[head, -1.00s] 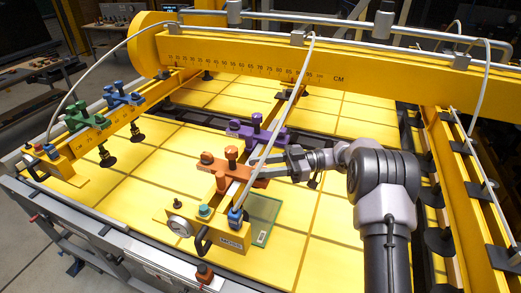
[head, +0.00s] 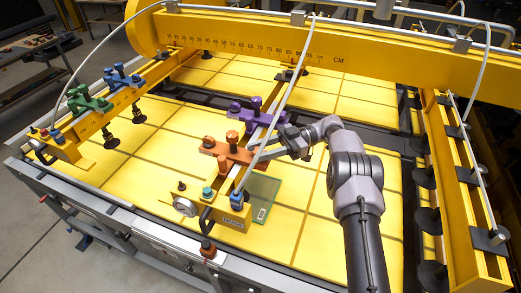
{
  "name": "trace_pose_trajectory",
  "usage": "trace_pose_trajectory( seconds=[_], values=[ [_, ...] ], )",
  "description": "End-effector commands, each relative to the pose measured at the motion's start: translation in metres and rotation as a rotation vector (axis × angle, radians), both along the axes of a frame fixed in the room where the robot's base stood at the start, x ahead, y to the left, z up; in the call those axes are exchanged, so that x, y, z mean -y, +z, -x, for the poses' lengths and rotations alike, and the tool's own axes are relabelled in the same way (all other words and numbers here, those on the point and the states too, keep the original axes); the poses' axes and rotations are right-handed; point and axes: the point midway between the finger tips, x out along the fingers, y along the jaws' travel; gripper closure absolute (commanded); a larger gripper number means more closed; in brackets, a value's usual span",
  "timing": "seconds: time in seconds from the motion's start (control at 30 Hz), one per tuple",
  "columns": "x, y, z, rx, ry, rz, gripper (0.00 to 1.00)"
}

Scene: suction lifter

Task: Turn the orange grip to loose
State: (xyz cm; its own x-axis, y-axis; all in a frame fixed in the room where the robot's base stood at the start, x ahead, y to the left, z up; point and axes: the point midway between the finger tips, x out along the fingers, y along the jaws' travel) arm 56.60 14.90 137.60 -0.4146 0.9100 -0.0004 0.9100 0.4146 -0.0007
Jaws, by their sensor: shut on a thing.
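The orange grip (head: 222,151) is a cross-shaped clamp with upright knobs. It sits on the yellow beam that runs toward the front of the lifter. My gripper (head: 259,153) comes in from the right and is shut on the right end of the orange grip. The white hose passes in front of the fingertips and partly hides the contact. The grip's exact turn angle is hard to read.
A purple grip (head: 250,114) sits just behind on the same beam. Green (head: 87,100) and blue (head: 121,76) grips are on the left beam. A gauge (head: 184,207) and a greenish glass plate (head: 263,196) are near the front. The white hose (head: 283,103) arches close to my gripper.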

Motion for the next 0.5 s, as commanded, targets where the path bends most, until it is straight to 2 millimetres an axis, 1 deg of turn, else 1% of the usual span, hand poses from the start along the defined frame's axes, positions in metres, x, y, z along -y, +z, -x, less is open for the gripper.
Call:
trace_pose_trajectory(
  seconds=[0.03, 0.07, 0.1, 0.17, 0.5],
  values=[
    [-0.0006, 0.0014, -0.0005, 0.000, -0.002, -0.002, 1.00],
    [-0.0006, 0.0015, -0.0005, 0.000, -0.002, -0.002, 0.64],
    [-0.0005, 0.0014, -0.0006, 0.000, -0.002, -0.002, 0.56],
    [-0.0004, 0.0013, -0.0005, 0.000, -0.002, -0.002, 0.44],
    [-0.0002, 0.0033, -0.0005, 0.000, -0.002, -0.001, 0.44]
  ],
)
